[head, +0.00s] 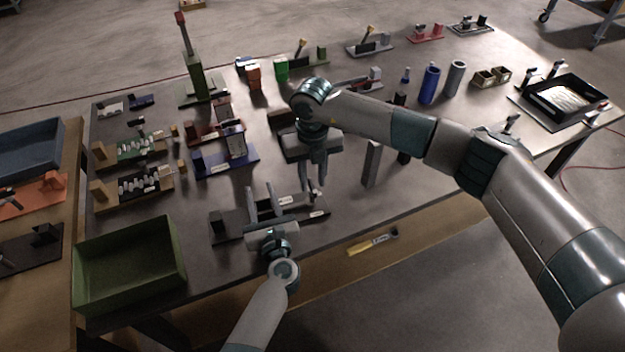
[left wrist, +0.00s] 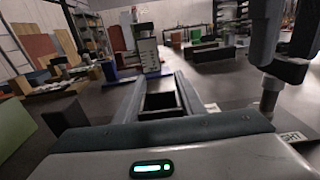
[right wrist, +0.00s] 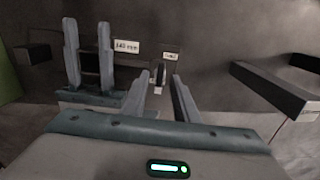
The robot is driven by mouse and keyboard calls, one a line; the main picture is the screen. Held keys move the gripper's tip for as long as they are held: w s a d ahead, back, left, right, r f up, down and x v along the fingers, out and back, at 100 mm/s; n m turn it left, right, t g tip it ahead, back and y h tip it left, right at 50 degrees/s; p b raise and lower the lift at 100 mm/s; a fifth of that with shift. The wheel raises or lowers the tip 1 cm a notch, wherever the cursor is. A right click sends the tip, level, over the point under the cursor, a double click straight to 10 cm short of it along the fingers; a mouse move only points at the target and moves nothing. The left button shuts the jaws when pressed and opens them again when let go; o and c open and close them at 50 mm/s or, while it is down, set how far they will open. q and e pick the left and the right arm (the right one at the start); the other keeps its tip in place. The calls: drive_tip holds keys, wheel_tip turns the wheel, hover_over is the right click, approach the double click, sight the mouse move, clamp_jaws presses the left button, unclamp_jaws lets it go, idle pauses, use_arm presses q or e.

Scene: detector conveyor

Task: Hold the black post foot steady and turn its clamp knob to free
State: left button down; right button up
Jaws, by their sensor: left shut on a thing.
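The black post foot (right wrist: 90,66) shows as a dark block between the fingers of my left gripper (right wrist: 88,28) in the right wrist view. It also shows between those fingers in the left wrist view (left wrist: 162,103). My left gripper (head: 265,192) is shut on it, low over the dark fixture plate (head: 234,230). My right gripper (head: 314,186) points down over the plate's right end. Its fingers are apart in the right wrist view (right wrist: 157,85), with a small dark knob (right wrist: 160,73) showing between and just beyond the tips. I cannot tell whether they touch it.
A "140 mm" label (right wrist: 127,46) lies beside the foot. A grey upright block (head: 371,163) stands right of my right gripper. A green bin (head: 130,265) is at the left front. A blue fixture (head: 215,168) lies behind. The front-right tabletop is fairly clear.

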drive_tip(key=shift+f, duration=0.5)
clamp_jaws()
drive_tip(key=shift+n, duration=0.4)
drive_tip(key=n, duration=0.8)
idle(0.3)
